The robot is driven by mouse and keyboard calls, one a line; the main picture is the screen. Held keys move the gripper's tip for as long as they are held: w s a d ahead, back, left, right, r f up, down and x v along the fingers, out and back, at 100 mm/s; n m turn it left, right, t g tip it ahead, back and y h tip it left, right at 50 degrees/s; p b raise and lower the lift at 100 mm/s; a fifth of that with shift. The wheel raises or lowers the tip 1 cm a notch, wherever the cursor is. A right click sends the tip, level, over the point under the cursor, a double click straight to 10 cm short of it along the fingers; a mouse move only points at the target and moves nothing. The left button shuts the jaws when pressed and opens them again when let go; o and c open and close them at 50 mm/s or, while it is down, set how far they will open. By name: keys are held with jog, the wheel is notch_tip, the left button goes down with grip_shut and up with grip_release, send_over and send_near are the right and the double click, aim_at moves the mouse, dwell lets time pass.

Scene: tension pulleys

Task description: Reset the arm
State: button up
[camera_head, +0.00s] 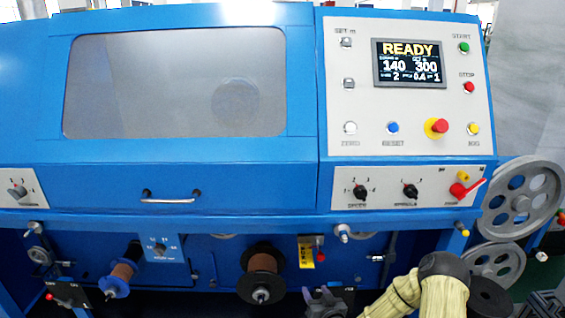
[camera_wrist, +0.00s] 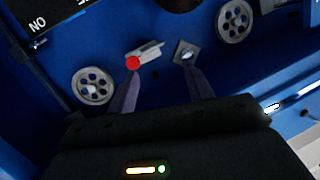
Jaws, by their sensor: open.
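My gripper (camera_head: 325,298) is low in the head view, in front of the machine's lower section, just right of the lower centre. My arm (camera_head: 430,288), in a pale yellow sleeve, bends beside it at the bottom right. In the wrist view my gripper (camera_wrist: 160,82) has its two fingers apart, with nothing held between them. A metal lever with a red knob (camera_wrist: 133,63) shows by the left fingertip. A square metal fitting (camera_wrist: 186,53) shows by the right fingertip. I cannot tell whether the fingers touch either one.
The blue machine (camera_head: 190,175) fills the view, its screen (camera_head: 408,63) reading READY. Spools (camera_head: 262,272) and a yellow tag (camera_head: 306,254) hang below. Grey pulleys (camera_head: 521,198) stand at right. Small pulleys (camera_wrist: 93,85) lie close to my gripper in the wrist view.

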jog(key=s+d+r+g+h, duration=0.2)
jog(key=s+r+g, duration=0.4)
jog(key=s+r, duration=0.55)
jog(key=s+d+r+g+h, duration=0.2)
jog(key=s+r+g, duration=0.55)
jog(key=s, duration=0.75)
notch_tip(320, 180, up, 24)
jog(key=t+p, duration=0.1)
jog(key=p, duration=2.1)
jog(key=shift+s+m+p, duration=0.25)
jog(key=shift+m+p, duration=0.05)
jog(key=shift+p, duration=0.05)
